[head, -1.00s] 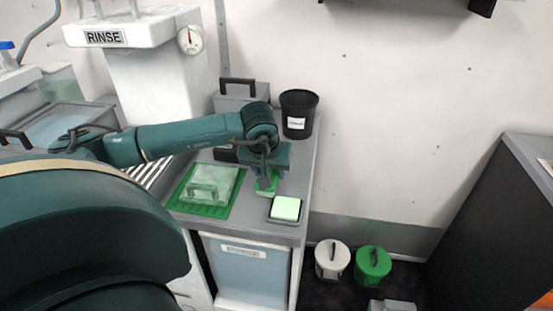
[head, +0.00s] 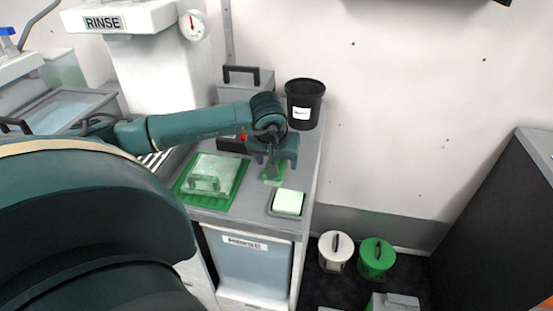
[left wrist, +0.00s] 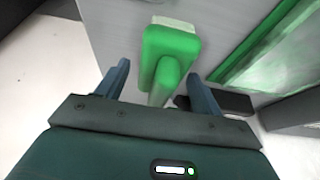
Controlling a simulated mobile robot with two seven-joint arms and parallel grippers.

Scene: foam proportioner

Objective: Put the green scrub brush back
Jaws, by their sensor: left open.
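The green scrub brush (left wrist: 170,45) shows in the left wrist view, with a green block, a pale edge at its far end and a handle running back toward my gripper. In the head view the brush (head: 273,180) is on or just above the grey counter, partly hidden by my gripper. My left gripper (head: 270,170) is over it. In the left wrist view the gripper (left wrist: 162,88) is open, with one finger on each side of the handle and gaps visible. My right gripper is not in view.
A pale green pad (head: 288,202) sits in a grey tray in front of the brush. A green mat (head: 228,203) with a clear box (head: 213,174) lies to its left. A black bin (head: 305,105) stands behind. White and green buckets (head: 335,252) (head: 376,258) are on the floor.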

